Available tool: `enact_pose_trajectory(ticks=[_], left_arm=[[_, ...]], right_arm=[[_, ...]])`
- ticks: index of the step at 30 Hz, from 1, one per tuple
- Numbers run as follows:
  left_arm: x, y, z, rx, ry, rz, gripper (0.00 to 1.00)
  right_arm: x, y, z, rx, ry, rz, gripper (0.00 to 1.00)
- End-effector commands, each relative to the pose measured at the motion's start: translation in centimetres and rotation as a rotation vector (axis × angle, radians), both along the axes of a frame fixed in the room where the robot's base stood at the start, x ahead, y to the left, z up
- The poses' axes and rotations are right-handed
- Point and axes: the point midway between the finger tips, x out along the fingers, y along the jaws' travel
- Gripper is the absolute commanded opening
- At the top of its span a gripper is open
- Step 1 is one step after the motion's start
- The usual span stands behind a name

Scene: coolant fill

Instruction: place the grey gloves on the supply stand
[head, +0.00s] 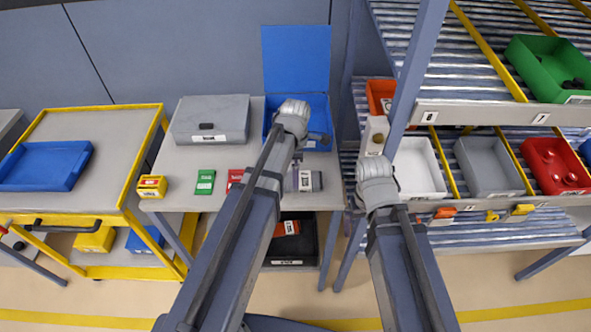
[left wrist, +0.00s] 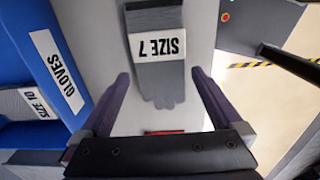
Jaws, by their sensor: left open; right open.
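The grey gloves (head: 308,181) lie on the grey-topped stand (head: 175,160), just in front of the open blue box (head: 318,146). In the left wrist view the gloves (left wrist: 160,82) show a white "SIZE 7" label, their fingers pointing toward my gripper. My left gripper (left wrist: 160,75) is open, with its two fingers either side of the gloves' finger end and apart from them. In the head view my left wrist hides part of the blue box and its surroundings. My right gripper (head: 376,136) is open and empty, in front of the shelf rack.
The blue box, labelled "GLOVES", holds a "SIZE 10" item (left wrist: 30,103). A grey case (head: 210,120), a yellow box (head: 152,186), a green box (head: 205,182) and a red box (head: 235,178) share the stand. A yellow cart (head: 110,125) stands left; a rack (head: 480,108) with bins stands right.

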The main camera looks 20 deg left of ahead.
Motion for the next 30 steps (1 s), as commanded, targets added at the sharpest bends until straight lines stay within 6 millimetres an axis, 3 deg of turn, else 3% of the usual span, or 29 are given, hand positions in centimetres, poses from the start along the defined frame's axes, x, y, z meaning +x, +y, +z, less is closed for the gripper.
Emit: enact_pose_trajectory(ticks=[1,15,30], left_arm=[[0.0,0.0,1.6,0.000,0.000,0.000,1.00],[0.0,0.0,8.2,0.000,0.000,0.000,1.00],[0.0,0.0,8.9,0.000,0.000,0.000,1.00]], right_arm=[[0.0,0.0,1.6,0.000,0.000,0.000,1.00],[0.0,0.0,8.3,0.000,0.000,0.000,1.00],[0.0,0.0,8.9,0.001,0.000,-0.002,1.00]])
